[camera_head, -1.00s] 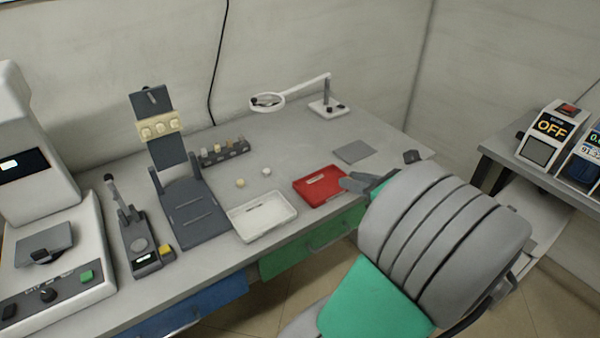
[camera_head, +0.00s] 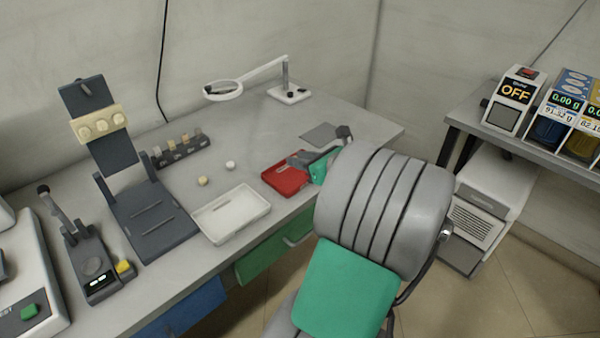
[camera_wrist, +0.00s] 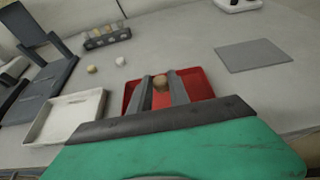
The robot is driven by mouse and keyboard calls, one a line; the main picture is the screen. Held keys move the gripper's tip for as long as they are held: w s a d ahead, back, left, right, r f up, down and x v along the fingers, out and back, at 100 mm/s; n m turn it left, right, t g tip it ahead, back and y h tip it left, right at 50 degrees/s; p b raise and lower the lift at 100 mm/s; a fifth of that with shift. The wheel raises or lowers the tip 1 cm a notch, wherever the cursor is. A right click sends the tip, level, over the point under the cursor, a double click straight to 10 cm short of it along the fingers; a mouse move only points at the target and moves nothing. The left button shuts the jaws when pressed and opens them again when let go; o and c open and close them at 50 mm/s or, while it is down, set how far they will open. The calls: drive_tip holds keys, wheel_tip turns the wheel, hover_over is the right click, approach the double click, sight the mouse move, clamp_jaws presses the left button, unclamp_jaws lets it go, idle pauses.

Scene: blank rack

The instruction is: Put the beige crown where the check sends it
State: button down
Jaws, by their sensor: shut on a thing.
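My gripper (camera_wrist: 161,80) is shut on a small beige-brown crown (camera_wrist: 161,84), held between the two grey fingertips in the wrist view. Behind the crown in that view is the red tray (camera_wrist: 198,82). In the head view my gripper (camera_head: 296,160) reaches over the back part of the red tray (camera_head: 272,187); the crown cannot be made out there. A white tray (camera_head: 222,220) stands left of the red one. A yellowish crown (camera_head: 203,181) and a white crown (camera_head: 230,165) lie loose on the bench behind the white tray.
A dark rack (camera_head: 183,152) holds several small pieces. A gauge (camera_head: 92,262) with a lit display stands at left. A magnifier (camera_head: 222,92), a flat grey mat (camera_head: 320,133) and an "OFF" device (camera_head: 510,100) are further right.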

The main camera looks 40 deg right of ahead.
sight(299, 176)
drive_tip(key=f, duration=0.2)
drive_tip(key=f+b, duration=0.1)
drive_tip(key=f, duration=0.1)
drive_tip(key=shift+w, duration=0.25)
drive_tip(key=shift+r, duration=0.15)
drive_tip(key=c, duration=1.2)
unclamp_jaws()
drive_tip(key=shift+c, duration=0.2)
drive_tip(key=shift+s+r, duration=0.15)
drive_tip(key=shift+s, duration=0.05)
drive_tip(key=p+v, duration=0.3)
drive_tip(key=v, duration=0.8)
drive_tip(key=shift+s, duration=0.25)
